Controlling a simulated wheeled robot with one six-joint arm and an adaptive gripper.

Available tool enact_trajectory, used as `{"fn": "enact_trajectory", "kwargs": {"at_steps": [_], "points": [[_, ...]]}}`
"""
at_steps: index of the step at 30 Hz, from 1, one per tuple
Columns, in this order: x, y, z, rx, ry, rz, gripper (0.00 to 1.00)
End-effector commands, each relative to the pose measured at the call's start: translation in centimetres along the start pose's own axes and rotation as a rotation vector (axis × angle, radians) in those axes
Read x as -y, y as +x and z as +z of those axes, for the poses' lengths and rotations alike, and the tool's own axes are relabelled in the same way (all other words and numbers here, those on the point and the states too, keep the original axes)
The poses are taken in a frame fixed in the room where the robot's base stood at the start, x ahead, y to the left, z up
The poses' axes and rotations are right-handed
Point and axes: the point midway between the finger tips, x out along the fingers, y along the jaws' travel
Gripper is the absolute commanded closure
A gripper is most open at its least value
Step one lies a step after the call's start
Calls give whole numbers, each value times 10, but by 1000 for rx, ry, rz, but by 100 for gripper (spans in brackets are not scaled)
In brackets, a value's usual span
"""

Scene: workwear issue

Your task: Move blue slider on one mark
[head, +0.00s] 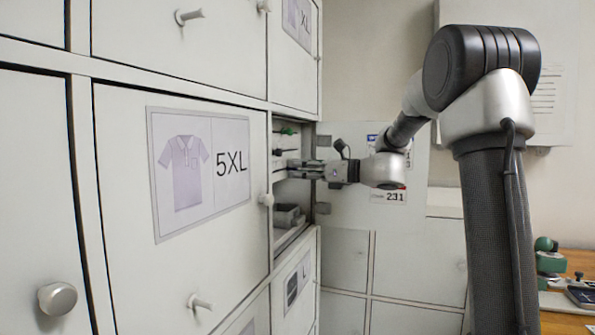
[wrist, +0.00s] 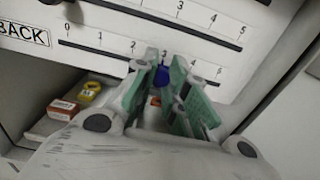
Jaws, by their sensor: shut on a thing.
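In the wrist view the blue slider (wrist: 162,75) sits on the lower slotted track of a white panel (wrist: 105,62), close to the 3 of that track's scale, which runs from 0 to 5. My gripper (wrist: 163,82) has its green-padded fingers on both sides of the slider and is shut on it. The fingers hide part of the slider and the slot. In the head view my gripper (head: 312,170) reaches into the open locker compartment (head: 272,225), and the blue slider cannot be made out there.
A second scaled track (wrist: 205,35) runs above. A BACK label (wrist: 22,33) is at left. Small boxes (wrist: 62,108) and a yellow item (wrist: 89,92) lie below the panel. The 5XL locker door (head: 125,200) stands left of the opening; a grey bin (head: 287,215) sits inside, low.

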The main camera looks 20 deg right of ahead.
Motion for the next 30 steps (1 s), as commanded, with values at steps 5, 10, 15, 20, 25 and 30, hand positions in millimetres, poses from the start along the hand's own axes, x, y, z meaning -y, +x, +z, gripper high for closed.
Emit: {"fn": "enact_trajectory", "kwargs": {"at_steps": [5,10,15,20,25,30], "points": [[0,0,0,-1,1,0,67],[0,0,0,0,0,0,60],[0,-1,0,0,0,0,60],[0,-15,0,1,0,-2,60],[1,-52,0,0,0,-5,60],[1,-89,0,0,1,-5,60]]}}
